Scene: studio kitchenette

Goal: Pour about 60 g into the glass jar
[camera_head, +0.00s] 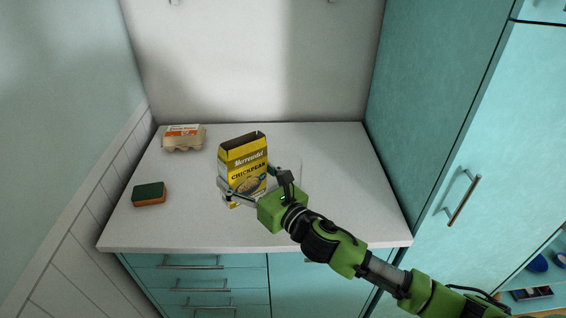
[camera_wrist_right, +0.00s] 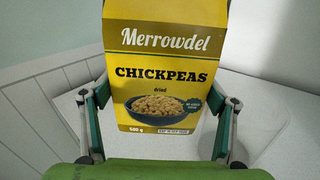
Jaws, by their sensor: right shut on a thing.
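A yellow box of dried chickpeas (camera_head: 242,163) stands about upright over the white counter. My right gripper (camera_head: 252,184) is shut on the box, with one finger on each side. In the right wrist view the box (camera_wrist_right: 163,70) fills the middle, its label upright, between the two fingers of my right gripper (camera_wrist_right: 158,108). The clear glass jar (camera_head: 291,165) is behind and to the right of the box, partly hidden by the gripper. Its contents cannot be made out. I cannot tell whether the box touches the counter. My left gripper is not in view.
An egg carton (camera_head: 183,138) sits at the back left of the counter (camera_head: 180,220). A green and orange sponge (camera_head: 149,194) lies at the left edge. A teal cabinet (camera_head: 430,110) bounds the right side. The counter's front left and back right are clear.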

